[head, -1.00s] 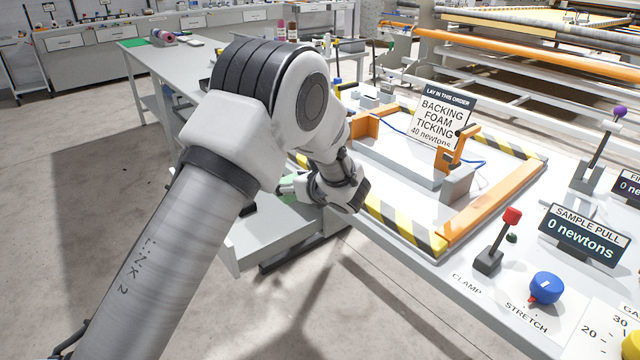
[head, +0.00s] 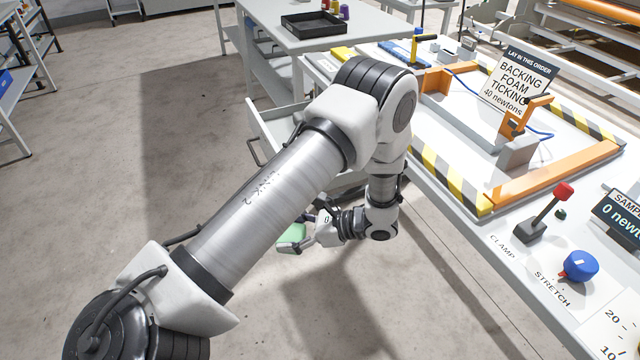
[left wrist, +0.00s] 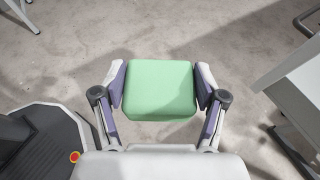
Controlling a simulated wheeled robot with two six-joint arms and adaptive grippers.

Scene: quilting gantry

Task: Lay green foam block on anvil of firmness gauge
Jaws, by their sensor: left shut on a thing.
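The green foam block (left wrist: 160,88) is held between the two pads of my left gripper (left wrist: 160,92) in the left wrist view. The pads touch its left and right sides, with bare floor below. In the head view the green foam block (head: 291,236) shows in part beside my left gripper (head: 296,243), in front of the bench and off its edge. No firmness gauge or anvil can be made out; only part of a marked scale (head: 612,330) shows at the lower right. My right gripper is not in view.
The bench (head: 470,228) carries a striped frame (head: 455,190), an orange clamp bar (head: 555,175), a red-knobbed lever (head: 543,215), a blue stretch knob (head: 579,266) and an instruction sign (head: 518,80). An open drawer (head: 275,130) juts out left of the bench. The floor in front is clear.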

